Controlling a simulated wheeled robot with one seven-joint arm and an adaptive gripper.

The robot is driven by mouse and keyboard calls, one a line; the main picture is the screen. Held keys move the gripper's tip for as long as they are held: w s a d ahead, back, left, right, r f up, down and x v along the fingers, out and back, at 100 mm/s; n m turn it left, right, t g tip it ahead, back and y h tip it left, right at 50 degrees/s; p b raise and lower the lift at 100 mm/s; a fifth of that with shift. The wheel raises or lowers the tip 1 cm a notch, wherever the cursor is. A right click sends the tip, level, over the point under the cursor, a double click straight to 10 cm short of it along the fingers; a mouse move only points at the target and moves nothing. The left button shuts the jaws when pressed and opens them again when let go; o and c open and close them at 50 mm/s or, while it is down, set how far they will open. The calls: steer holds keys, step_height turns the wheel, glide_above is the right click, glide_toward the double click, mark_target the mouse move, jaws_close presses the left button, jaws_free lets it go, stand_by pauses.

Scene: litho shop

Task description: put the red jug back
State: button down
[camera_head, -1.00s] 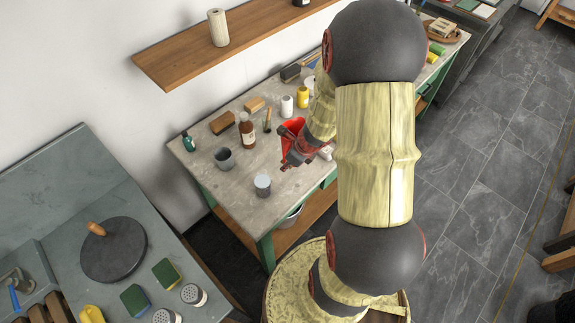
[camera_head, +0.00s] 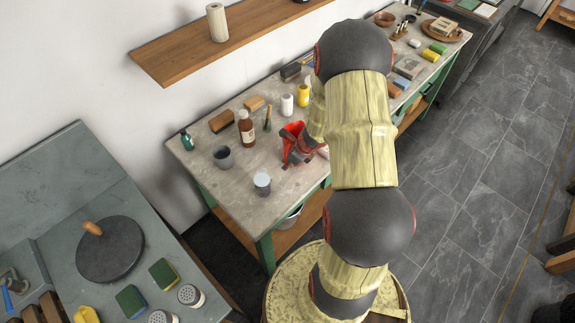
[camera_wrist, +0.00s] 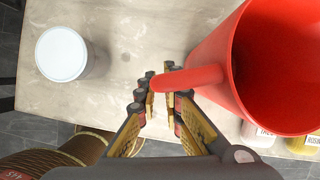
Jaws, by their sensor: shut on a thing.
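The red jug (camera_head: 291,132) is at the middle of the grey-topped bench in the head view, partly hidden by my gripper and arm. In the wrist view the red jug (camera_wrist: 285,65) fills the upper right, with its open mouth towards the camera. Its handle reaches left between my fingers. My gripper (camera_wrist: 160,97) is shut on the handle; it also shows in the head view (camera_head: 296,155) at the jug's near side. I cannot tell whether the jug's base touches the bench.
A white-lidded tin (camera_head: 262,183) stands nearer on the bench (camera_head: 235,190), left of the jug. A grey cup (camera_head: 223,157), a brown bottle (camera_head: 246,130), a white bottle (camera_head: 287,104) and a yellow bottle (camera_head: 303,95) stand around. Bare bench top lies between the tin and the jug.

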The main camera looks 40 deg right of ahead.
steer(key=c, duration=2.4)
jaws_free()
steer(key=shift+f, duration=0.1)
steer(key=o, duration=0.5)
steer(key=shift+r, duration=0.2)
